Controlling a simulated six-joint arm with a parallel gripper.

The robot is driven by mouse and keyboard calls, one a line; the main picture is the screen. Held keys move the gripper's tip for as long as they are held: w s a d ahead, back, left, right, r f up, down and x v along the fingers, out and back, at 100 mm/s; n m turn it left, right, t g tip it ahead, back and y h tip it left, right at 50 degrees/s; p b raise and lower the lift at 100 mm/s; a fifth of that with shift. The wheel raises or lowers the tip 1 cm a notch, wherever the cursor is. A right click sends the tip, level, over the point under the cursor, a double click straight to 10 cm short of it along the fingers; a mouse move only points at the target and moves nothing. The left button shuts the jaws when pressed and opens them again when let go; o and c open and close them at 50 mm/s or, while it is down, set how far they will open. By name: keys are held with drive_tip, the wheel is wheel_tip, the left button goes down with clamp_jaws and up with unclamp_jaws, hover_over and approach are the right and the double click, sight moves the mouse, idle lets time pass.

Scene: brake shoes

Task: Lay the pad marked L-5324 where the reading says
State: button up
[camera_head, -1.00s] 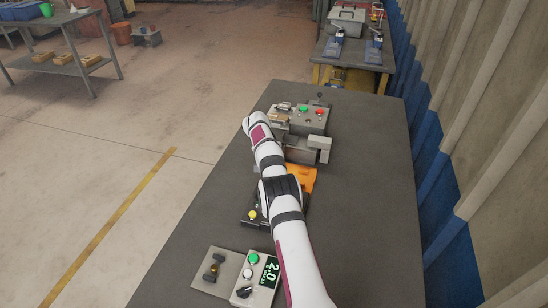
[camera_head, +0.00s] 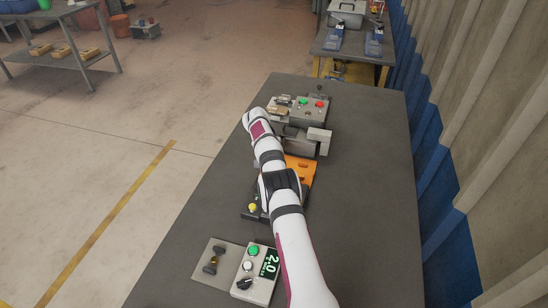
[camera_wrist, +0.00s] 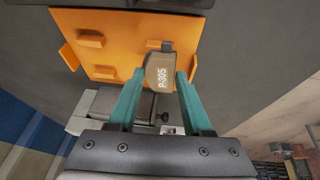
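A brown pad (camera_wrist: 160,72) with a dark edge stands out in the wrist view. Its mark looks like F-305 or P-305; I see no L-5324 mark. My gripper (camera_wrist: 162,78) has its teal fingers on either side of this pad, close to its edges. I cannot tell whether they press on it. An orange tray (camera_wrist: 120,55) with raised tabs is behind the pad; it also shows in the head view (camera_head: 303,172), partly behind my arm. A display (camera_head: 269,263) at the near end appears to read 2.0. My fingers are hidden in the head view.
A grey fixture (camera_head: 318,142) and a box with green and red buttons (camera_head: 311,107) stand beyond the tray. The display box (camera_head: 250,278) and a plate with a dark part (camera_head: 213,262) are near. The bench (camera_head: 365,190) is clear on the right.

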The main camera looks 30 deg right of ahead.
drive_tip(key=o, duration=0.5)
drive_tip(key=shift+c, duration=0.2)
drive_tip(key=s+a+r+y, duration=0.1)
drive_tip(key=s+a+r, duration=0.4)
drive_tip(key=r, duration=0.5)
drive_tip(key=s+a+r, duration=0.4)
drive_tip(key=a+r, duration=0.2)
drive_tip(key=r, duration=0.4)
drive_tip(key=s+a+r+n+g+y, duration=0.1)
drive_tip(key=s+a+r, duration=0.1)
drive_tip(key=s+a, duration=0.35)
drive_tip(key=s+a+r+n+y, duration=0.1)
drive_tip(key=s+a+r, duration=0.15)
drive_tip(key=s, duration=0.65)
drive_tip(key=s+a+f+y, duration=0.1)
drive_tip(key=s+a, duration=0.1)
drive_tip(key=s, duration=0.5)
drive_tip(key=s+a+f+n+g, duration=0.1)
drive_tip(key=s+a, duration=0.2)
drive_tip(key=s, duration=0.4)
drive_tip(key=s+a+f+y, duration=0.1)
drive_tip(key=s+a+f, duration=0.1)
drive_tip(key=s, duration=0.5)
drive_tip(key=shift+s+a+n+y, duration=0.3)
drive_tip(key=shift+s+a+n, duration=0.1)
drive_tip(key=shift+a, duration=0.35)
